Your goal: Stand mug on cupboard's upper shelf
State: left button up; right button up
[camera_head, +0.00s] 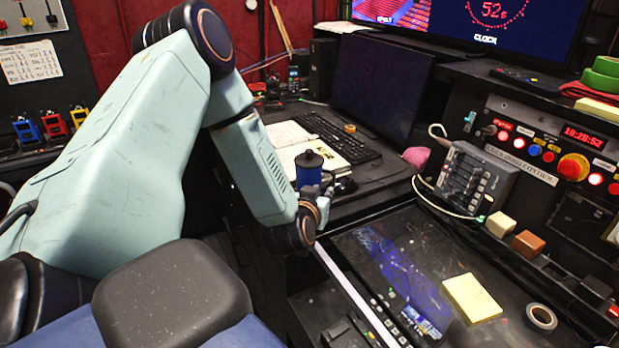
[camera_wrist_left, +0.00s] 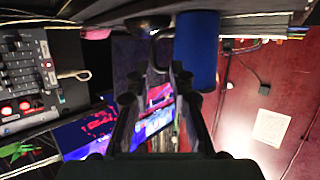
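The blue mug (camera_head: 309,171) stands upright on the dark desk beside the open book, with a small dark knob showing at its top. My left gripper (camera_head: 321,196) is low at its near side, partly in front of it. In the left wrist view, the mug (camera_wrist_left: 203,45) shows as a blue cylinder beyond and to the right of my left fingertips (camera_wrist_left: 169,70). The fingers have a gap between them with nothing held in it. Whether one finger touches the mug I cannot tell. The cupboard and its upper shelf cannot be made out. My right gripper is out of view.
An open book (camera_head: 335,145), a keyboard (camera_head: 336,137) and a monitor (camera_head: 383,86) are behind the mug. A control panel (camera_head: 540,150) stands at the right. A yellow block (camera_head: 471,298) and a tape ring (camera_head: 540,318) lie on the near desk.

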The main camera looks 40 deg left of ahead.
aim_at(334, 183)
pick_arm(q)
jog(key=shift+w+a+f, duration=0.15)
jog(key=shift+w+f, duration=0.05)
jog(key=shift+w, duration=0.2)
jog(key=w, duration=0.3)
jog(key=shift+w+f, duration=0.25)
jog(key=shift+w, duration=0.05)
jog(key=shift+w+a+f+b, duration=0.35)
jog(key=shift+w+a, duration=0.3)
jog(key=shift+a, duration=0.55)
jog(key=shift+w+d, duration=0.45)
jog(key=shift+w, duration=0.05)
jog(key=shift+c, duration=0.5)
jog(key=shift+s+a, duration=0.1)
jog(key=shift+a, duration=0.1)
jog(key=c, duration=0.3)
jog(key=shift+s+a, duration=0.15)
jog(key=shift+s, duration=0.1)
grip_shut()
jog(key=shift+w+d, duration=0.2)
jog(key=shift+w, duration=0.05)
